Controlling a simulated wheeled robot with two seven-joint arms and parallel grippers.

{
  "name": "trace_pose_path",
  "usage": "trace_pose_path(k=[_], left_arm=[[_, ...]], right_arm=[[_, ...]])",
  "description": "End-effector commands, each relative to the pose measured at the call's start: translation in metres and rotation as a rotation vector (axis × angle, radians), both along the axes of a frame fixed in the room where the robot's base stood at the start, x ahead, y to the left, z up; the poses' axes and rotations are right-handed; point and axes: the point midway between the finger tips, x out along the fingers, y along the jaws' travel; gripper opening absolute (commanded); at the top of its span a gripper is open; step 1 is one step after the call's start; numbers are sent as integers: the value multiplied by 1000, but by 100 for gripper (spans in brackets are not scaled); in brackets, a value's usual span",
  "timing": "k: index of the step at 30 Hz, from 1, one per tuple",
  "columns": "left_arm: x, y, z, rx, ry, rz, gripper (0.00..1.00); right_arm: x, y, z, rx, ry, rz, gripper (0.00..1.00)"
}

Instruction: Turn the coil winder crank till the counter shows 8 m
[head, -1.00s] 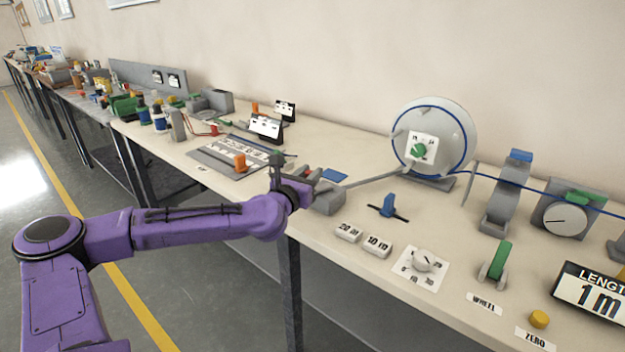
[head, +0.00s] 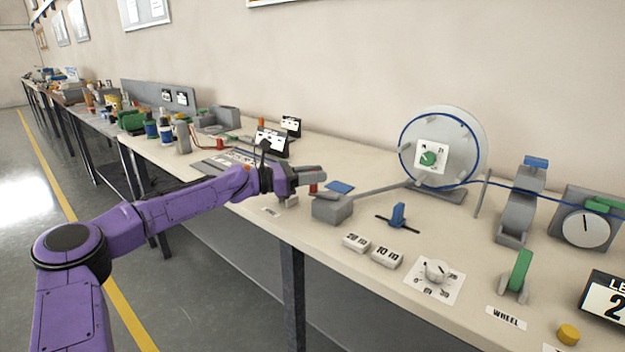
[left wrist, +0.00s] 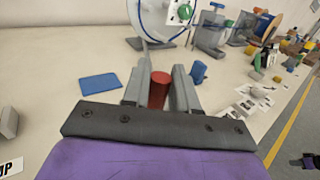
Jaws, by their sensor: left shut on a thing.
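The coil winder's reel (head: 464,130) is a pale grey disc with a blue wire loop and a green knob, at the back of the bench. A grey bar joins it to a grey block (head: 332,210) nearer the front. My left gripper (head: 312,182) is beside this block, shut on the red crank handle (head: 313,188). In the left wrist view the red handle (left wrist: 159,90) stands between the two grey fingers. The length counter (head: 606,302) is cut off by the right edge; a 2 shows. My right gripper is not in view.
A blue lever (head: 398,215), 20 m and 10 m blocks (head: 386,257), a white dial (head: 436,272) and a green-handled wheel part (head: 519,272) stand right of the crank. A yellow button (head: 568,334) is at the front. A blue pad (head: 340,187) lies behind the gripper.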

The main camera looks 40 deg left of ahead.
Motion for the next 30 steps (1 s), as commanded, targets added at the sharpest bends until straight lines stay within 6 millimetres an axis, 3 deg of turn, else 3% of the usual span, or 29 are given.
trace_pose_path(k=[21, 22, 23, 30], left_arm=[[3, 0, -1, 2, 2, -77, 0], [3, 0, -1, 2, 2, -77, 34], [3, 0, -1, 2, 2, -77, 44], [3, 0, -1, 2, 1, -75, 46]], right_arm=[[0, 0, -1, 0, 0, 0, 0], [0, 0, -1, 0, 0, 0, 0], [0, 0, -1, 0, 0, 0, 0], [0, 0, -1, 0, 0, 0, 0]])
